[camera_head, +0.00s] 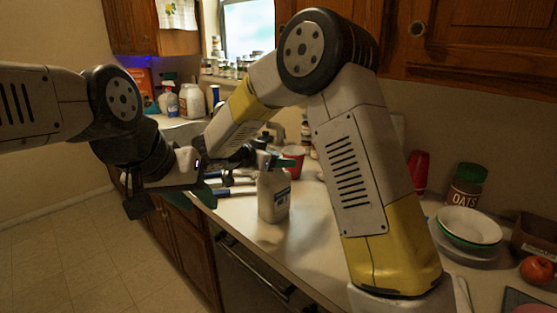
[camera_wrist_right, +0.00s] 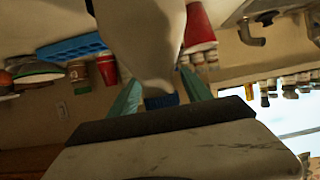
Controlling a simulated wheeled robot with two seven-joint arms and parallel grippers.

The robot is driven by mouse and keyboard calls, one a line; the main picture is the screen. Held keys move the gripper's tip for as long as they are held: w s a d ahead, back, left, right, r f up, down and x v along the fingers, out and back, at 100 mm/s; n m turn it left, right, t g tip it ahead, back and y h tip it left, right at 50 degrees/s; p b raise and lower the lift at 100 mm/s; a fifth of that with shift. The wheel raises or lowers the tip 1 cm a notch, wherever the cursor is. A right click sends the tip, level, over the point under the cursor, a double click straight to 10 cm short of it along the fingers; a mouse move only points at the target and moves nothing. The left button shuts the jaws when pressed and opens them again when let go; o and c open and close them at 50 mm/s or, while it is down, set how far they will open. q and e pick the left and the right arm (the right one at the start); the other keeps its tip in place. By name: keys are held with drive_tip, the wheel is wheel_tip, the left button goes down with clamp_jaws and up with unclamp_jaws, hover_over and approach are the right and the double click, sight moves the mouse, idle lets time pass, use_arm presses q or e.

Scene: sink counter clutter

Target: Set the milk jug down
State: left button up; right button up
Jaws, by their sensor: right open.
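The white milk jug (camera_head: 273,196), with a blue mark on its label, stands upright on the counter (camera_head: 245,226), near its front edge. My right gripper (camera_head: 268,160) is at the jug's top. In the right wrist view, which is upside down, the jug (camera_wrist_right: 145,35) and its blue cap (camera_wrist_right: 160,101) lie between the teal fingers of my right gripper (camera_wrist_right: 160,95). Those fingers are apart, with gaps beside the cap. My left gripper (camera_head: 200,192) is left of the jug, near the counter edge. Its fingertips are partly hidden, and its opening is unclear.
A red cup (camera_head: 293,158) stands just behind the jug. Bottles (camera_head: 191,100) stand at the far left end. An oats jar (camera_head: 465,186), stacked bowls (camera_head: 469,226) and a tomato (camera_head: 537,270) are at the right. Counter in front of the jug is clear.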

drive_tip(key=shift+r, duration=0.1)
drive_tip(key=shift+s+a+r, duration=0.15)
drive_tip(key=v, duration=1.1)
drive_tip(key=s+d+r+n+g+y, duration=0.1)
drive_tip(key=s+d+n+g+y, duration=0.15)
drive_tip(key=s+d, duration=0.4)
drive_tip(key=s+d+n+g+y, duration=0.1)
drive_tip(key=s+d+g, duration=0.2)
drive_tip(key=d, duration=0.7)
drive_tip(key=s+d+n+t+y, duration=0.1)
drive_tip(key=s+d+n+y, duration=0.1)
drive_tip(key=s, duration=0.4)
drive_tip(key=s+d+r+n+t+y, duration=0.1)
drive_tip(key=s+d+n+y, duration=0.1)
drive_tip(key=s+n+y, duration=0.2)
drive_tip(key=s+y, duration=0.2)
drive_tip(key=s, duration=0.1)
drive_tip(key=shift+s, duration=0.25)
